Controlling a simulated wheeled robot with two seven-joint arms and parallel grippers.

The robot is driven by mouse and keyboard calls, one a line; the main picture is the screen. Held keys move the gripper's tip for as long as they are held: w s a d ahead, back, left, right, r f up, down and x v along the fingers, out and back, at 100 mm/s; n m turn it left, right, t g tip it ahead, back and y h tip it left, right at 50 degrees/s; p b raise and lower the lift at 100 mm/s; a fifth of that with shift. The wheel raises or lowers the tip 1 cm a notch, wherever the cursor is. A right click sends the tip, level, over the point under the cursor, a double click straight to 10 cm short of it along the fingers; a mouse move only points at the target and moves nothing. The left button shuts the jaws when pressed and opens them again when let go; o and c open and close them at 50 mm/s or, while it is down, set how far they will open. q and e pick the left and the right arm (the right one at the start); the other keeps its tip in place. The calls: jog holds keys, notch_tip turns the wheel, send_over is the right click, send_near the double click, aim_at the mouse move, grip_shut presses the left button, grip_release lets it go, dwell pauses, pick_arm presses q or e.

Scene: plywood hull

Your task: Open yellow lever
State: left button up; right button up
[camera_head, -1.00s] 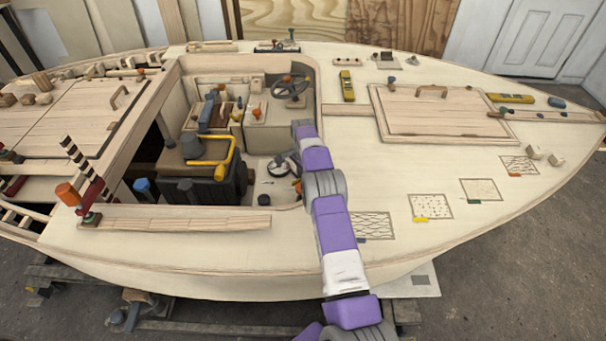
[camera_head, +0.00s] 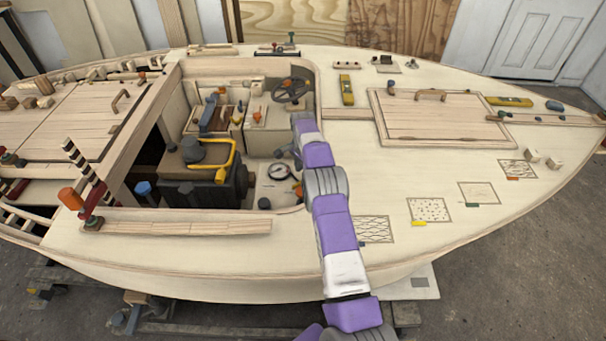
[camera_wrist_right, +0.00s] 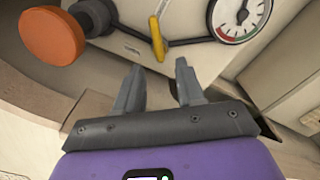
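The yellow lever (camera_wrist_right: 157,38) shows in the right wrist view at top centre, on a dark pipe beside a round gauge (camera_wrist_right: 240,14). It stands nearly upright in that picture. My right gripper (camera_wrist_right: 159,82) is open and empty, with its two fingers pointing toward the lever and a gap between them and it. In the head view my right arm reaches into the cockpit near the gauge (camera_head: 280,172); its fingers are not clear there. My left gripper is not in view.
A large orange knob (camera_wrist_right: 52,36) stands left of the lever in the wrist view. A dark engine box with a yellow bent pipe (camera_head: 232,158) is left of the gauge in the head view. The cockpit walls are close around my right arm.

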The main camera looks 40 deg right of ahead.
aim_at(297, 183)
notch_tip(297, 183, up, 3)
jog(key=shift+r+p, duration=0.1)
jog(key=shift+p, duration=0.2)
jog(key=shift+a, duration=0.1)
jog(key=shift+a+b, duration=0.3)
jog(key=shift+b, duration=0.1)
jog(key=shift+a+f+b, duration=0.25)
jog(key=shift+a+b, duration=0.25)
jog(key=shift+a, duration=0.45)
notch_tip(297, 183, down, 7)
jog(key=shift+f+b, duration=0.15)
jog(key=shift+b, duration=1)
grip_shut()
